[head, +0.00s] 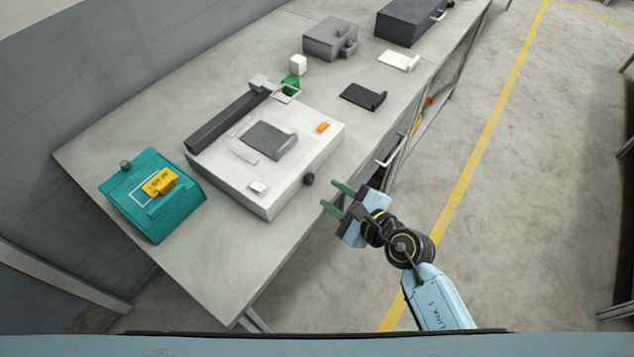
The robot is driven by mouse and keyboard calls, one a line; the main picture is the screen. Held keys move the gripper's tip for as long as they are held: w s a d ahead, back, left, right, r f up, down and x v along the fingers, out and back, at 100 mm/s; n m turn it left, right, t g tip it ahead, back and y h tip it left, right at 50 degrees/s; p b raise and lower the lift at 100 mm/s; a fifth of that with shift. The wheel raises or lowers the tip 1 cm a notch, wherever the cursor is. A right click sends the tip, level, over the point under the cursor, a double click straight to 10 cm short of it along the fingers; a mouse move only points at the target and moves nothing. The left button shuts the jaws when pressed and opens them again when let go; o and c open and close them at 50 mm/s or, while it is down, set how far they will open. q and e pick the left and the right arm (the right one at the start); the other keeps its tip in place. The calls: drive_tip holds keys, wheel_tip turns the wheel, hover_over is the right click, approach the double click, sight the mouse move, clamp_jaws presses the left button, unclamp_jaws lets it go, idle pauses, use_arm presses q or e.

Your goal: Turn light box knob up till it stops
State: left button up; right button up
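The light box (310,150) is a white, flat box lying on the grey workbench. My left gripper is not in view.
A black plate (362,97), a white plate (398,61) and grey boxes (329,40) sit farther back.

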sight(312, 180)
drive_tip(key=b+x, duration=0.1)
drive_tip(key=x, duration=0.5)
drive_tip(key=shift+w+a, duration=0.1)
drive_tip(key=shift+w, duration=0.15)
drive_tip(key=c, duration=0.7)
